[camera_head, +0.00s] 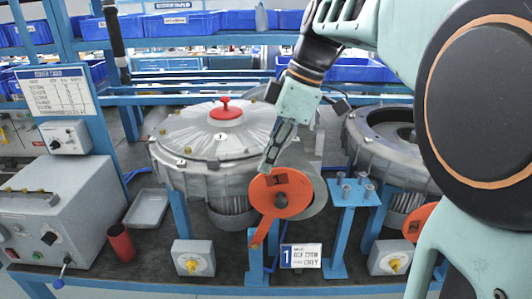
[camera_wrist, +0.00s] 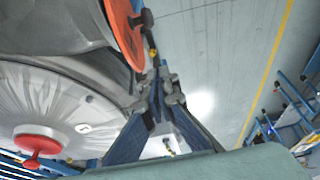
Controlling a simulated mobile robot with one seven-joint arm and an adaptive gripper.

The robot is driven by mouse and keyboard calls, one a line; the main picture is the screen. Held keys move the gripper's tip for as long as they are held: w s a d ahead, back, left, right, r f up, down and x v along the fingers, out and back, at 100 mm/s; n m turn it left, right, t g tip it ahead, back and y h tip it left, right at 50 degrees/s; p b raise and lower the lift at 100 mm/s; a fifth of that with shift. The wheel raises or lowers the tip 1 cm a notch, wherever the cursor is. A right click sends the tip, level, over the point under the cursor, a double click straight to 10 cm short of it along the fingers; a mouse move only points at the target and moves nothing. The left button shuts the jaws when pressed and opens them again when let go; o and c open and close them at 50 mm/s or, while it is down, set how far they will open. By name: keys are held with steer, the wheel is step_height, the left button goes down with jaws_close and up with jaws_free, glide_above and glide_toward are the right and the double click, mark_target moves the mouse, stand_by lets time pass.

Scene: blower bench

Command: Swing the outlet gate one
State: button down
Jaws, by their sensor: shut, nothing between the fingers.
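The orange outlet gate (camera_head: 292,203) is a round plate with a short arm slanting down to the left. It stands in front of the grey outlet pipe (camera_head: 314,200) of the left blower (camera_head: 222,148), and part of the pipe's round end shows to its right. A sign (camera_head: 300,256) marked 1 stands below it. My gripper (camera_head: 266,168) is shut and empty, fingers pointing down, at the gate's upper edge in the head view. I cannot tell if they touch. In the wrist view the orange gate (camera_wrist: 122,32) is left of my fingertips (camera_wrist: 158,78).
A second blower (camera_head: 385,135) stands right, with another orange gate (camera_head: 414,222) partly hidden by my arm. A blue stand (camera_head: 345,195) with several metal pegs is close right of gate one. A grey control box (camera_head: 60,210), red cup (camera_head: 121,243) and tray (camera_head: 147,208) are left.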

mark_target(272, 195)
steer(key=x, duration=0.8)
steer(key=shift+a+f+p, duration=0.15)
steer(key=shift+f+p, duration=0.1)
steer(key=shift+p, duration=0.05)
steer(key=d, duration=0.1)
steer(key=d+p, duration=0.1)
steer(key=shift+d+f, duration=0.3)
steer(key=shift+d, duration=0.05)
steer(key=shift+d+f, duration=0.1)
steer(key=shift+d, duration=0.4)
